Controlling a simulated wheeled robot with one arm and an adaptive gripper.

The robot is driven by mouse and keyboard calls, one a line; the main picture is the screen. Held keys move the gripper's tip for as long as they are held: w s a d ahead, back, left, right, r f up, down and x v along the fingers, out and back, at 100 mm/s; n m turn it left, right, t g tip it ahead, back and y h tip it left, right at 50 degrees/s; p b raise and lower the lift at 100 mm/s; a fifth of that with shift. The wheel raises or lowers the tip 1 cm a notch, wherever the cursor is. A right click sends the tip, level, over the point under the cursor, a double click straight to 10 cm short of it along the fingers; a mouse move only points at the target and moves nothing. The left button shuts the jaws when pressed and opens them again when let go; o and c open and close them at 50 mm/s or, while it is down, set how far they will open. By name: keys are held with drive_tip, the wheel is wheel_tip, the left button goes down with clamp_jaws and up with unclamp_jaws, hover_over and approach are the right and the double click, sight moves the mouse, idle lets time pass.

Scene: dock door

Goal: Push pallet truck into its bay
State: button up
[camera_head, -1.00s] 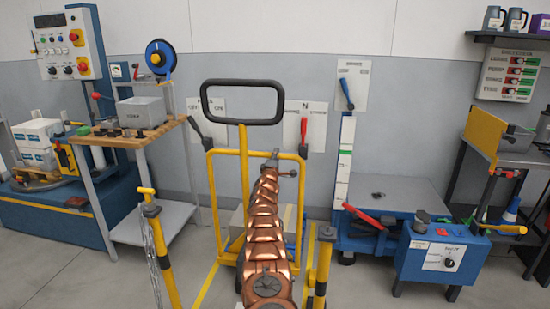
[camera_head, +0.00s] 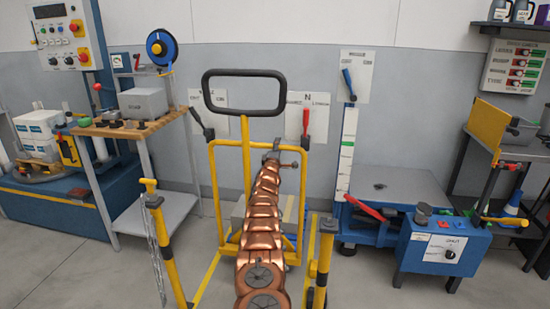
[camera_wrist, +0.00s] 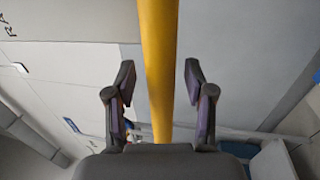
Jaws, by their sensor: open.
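The pallet truck (camera_head: 246,140) stands ahead, with a yellow frame, a yellow central bar and a black loop handle. It also shows in the wrist view as a yellow bar (camera_wrist: 158,60) running between my fingers. My gripper (camera_wrist: 158,72) is open, with one finger on each side of the bar and gaps visible on both sides. In the head view my gripper (camera_head: 272,158) is small, in front of the truck's frame, below the handle. My copper arm hides much of the truck's lower part. Yellow floor lines (camera_head: 207,279) show beside it; the bay's full outline is hidden.
Two yellow posts stand in front, a left one (camera_head: 165,250) with a hanging chain and a right one (camera_head: 323,262). A wooden-topped bench (camera_head: 170,125) is on the left. A blue machine (camera_head: 440,247) is on the right. The grey wall is behind the truck.

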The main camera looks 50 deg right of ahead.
drive_tip(key=shift+a, duration=0.2)
drive_tip(key=v, duration=0.6)
drive_tip(key=shift+s+a+f, duration=0.2)
drive_tip(key=shift+s, duration=0.05)
idle(0.4)
idle(0.6)
